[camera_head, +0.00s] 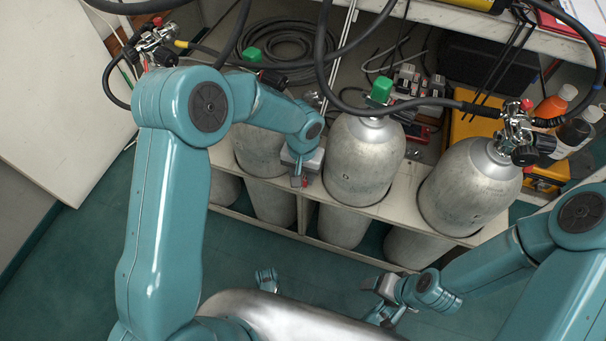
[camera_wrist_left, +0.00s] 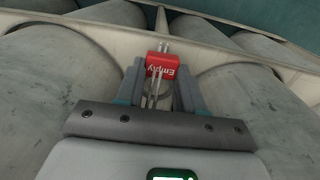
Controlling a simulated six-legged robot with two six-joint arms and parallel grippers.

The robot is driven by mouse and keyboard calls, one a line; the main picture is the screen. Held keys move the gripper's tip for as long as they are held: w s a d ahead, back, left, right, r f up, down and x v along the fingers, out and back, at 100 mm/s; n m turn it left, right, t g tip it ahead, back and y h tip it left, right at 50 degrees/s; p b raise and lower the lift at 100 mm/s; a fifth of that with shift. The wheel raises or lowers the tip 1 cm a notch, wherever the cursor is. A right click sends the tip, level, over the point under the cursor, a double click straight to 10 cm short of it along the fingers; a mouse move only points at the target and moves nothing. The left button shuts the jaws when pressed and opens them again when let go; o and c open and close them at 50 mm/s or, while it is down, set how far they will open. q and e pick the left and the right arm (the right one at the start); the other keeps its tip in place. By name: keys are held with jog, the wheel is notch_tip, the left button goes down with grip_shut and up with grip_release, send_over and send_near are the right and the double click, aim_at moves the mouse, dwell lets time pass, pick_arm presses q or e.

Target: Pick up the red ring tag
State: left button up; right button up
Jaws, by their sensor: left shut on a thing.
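The red ring tag (camera_wrist_left: 162,64), marked "Empty", sits between the fingertips of my left gripper (camera_wrist_left: 160,82) in the left wrist view. The gripper is shut on it, and a thin metal part runs from the tag back between the fingers. In the head view my left gripper (camera_head: 299,181) is over the rack's front edge between two cylinders, and the tag is mostly hidden there. My right gripper (camera_head: 384,300) is low at the front right, away from the rack; I cannot tell whether it is open.
Grey cylinders (camera_head: 361,165) stand in a pale rack (camera_head: 404,190). A regulator valve (camera_head: 517,130) tops the right cylinder (camera_head: 472,190). Bottles (camera_head: 552,108) stand at the far right. The green floor (camera_head: 80,240) is clear at left.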

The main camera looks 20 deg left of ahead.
pick_arm(q)
notch_tip(320, 180, up, 19)
jog(key=p, duration=0.5)
jog(key=shift+f, duration=0.15)
jog(key=shift+s, duration=0.1)
